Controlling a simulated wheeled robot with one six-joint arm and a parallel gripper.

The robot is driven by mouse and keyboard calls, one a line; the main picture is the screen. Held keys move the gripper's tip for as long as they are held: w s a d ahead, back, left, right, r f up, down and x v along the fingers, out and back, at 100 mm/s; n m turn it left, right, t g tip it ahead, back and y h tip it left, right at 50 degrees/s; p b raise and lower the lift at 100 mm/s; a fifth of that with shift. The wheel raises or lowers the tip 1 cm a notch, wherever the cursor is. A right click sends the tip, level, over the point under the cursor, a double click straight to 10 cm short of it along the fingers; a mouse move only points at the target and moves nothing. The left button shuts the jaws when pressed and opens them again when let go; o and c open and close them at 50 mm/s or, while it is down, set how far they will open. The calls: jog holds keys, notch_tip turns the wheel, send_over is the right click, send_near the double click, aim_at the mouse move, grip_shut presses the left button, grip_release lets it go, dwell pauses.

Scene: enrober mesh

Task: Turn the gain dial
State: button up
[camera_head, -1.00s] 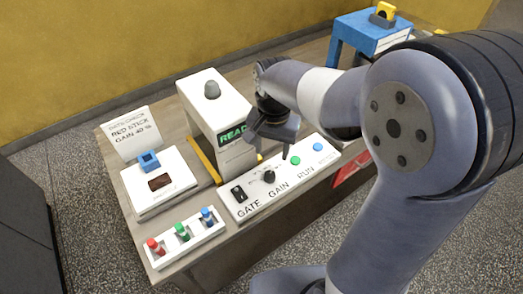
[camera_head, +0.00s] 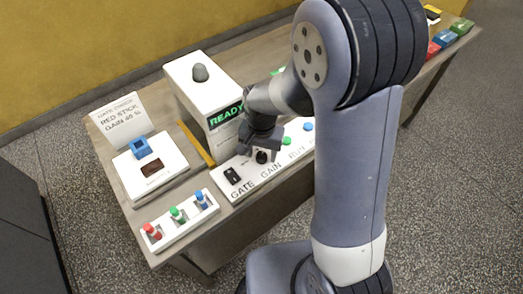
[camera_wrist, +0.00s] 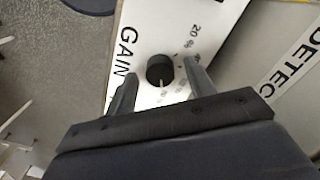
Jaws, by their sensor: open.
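The gain dial is a black round knob (camera_wrist: 160,70) with a pale pointer mark, on a white panel beside the word GAIN. In the wrist view it sits between the two fingers of my gripper (camera_wrist: 158,82), just beyond their tips, with a gap on each side. The gripper is open and empty. In the head view the dial (camera_head: 262,157) shows just below my gripper (camera_head: 259,148), on the control panel (camera_head: 238,197). The scale print by the dial reads 20 % at one end; other marks are partly covered by the finger.
A black GATE switch (camera_head: 232,175) is left of the dial, a green RUN button (camera_head: 287,141) and a blue button (camera_head: 308,127) right. The white machine (camera_head: 190,85) with a READY screen stands behind. A card (camera_head: 120,118) reads RED STICK, GAIN 40 %. Colored sticks stand in a rack (camera_head: 180,232).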

jog(key=c, duration=1)
jog(key=shift+o, duration=0.2)
jog(key=n+b, duration=0.1)
jog(key=n, duration=0.2)
jog(key=shift+n, duration=0.4)
jog(key=shift+n+b, duration=0.55)
jog(key=shift+n, duration=1.35)
jog(key=o, duration=1)
jog(key=shift+c, duration=0.2)
